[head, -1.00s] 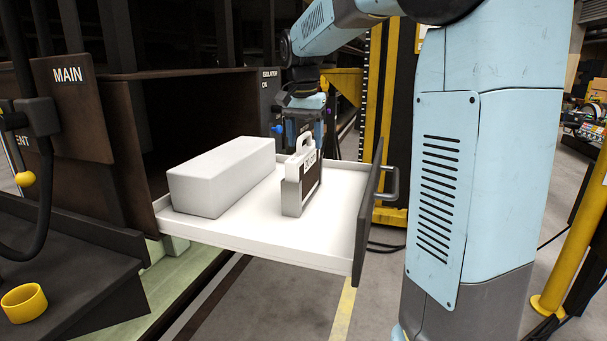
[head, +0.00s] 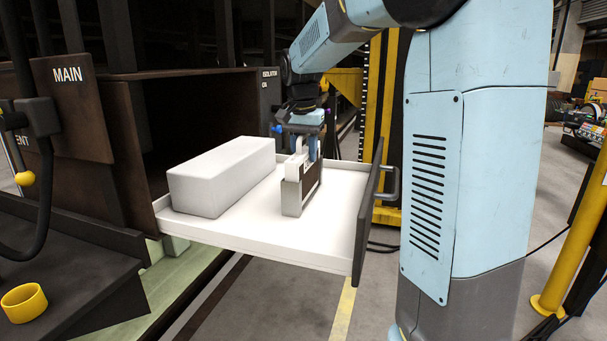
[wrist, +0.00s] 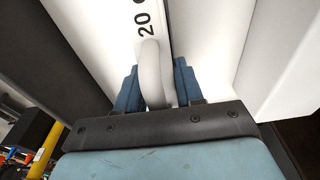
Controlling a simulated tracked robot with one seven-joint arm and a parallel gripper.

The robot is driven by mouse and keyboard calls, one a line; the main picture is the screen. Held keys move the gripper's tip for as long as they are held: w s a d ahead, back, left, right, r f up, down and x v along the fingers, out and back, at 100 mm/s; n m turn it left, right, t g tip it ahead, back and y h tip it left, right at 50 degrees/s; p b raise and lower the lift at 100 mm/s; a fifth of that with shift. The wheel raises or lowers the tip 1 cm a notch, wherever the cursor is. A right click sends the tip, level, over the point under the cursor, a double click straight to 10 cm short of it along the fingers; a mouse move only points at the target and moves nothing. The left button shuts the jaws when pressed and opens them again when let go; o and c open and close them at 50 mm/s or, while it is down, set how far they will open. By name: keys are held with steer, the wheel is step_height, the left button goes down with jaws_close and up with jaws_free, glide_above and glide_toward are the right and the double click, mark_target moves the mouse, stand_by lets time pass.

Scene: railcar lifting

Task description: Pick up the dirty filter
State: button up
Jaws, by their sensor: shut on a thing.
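The dirty filter (head: 292,198) is a thin, boxy cartridge with a grey frame, a dark side and a white handle on top. It stands upright on the white floor of the open drawer (head: 255,238), right of a white block. My gripper (head: 303,148) comes down from above and is shut on the filter's handle. In the wrist view, the pale curved handle (wrist: 152,70) sits between the two blue fingers of my gripper (wrist: 157,88). The filter's lower body is hidden there.
A long white block (head: 220,178) lies in the drawer's left part, with a gap to the filter. The drawer's dark front panel (head: 368,215) with a handle stands to the right. The dark cabinet (head: 185,115) is behind left. A yellow post (head: 385,110) stands beyond.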

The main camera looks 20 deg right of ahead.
jaws_close()
steer(key=shift+r, duration=0.1)
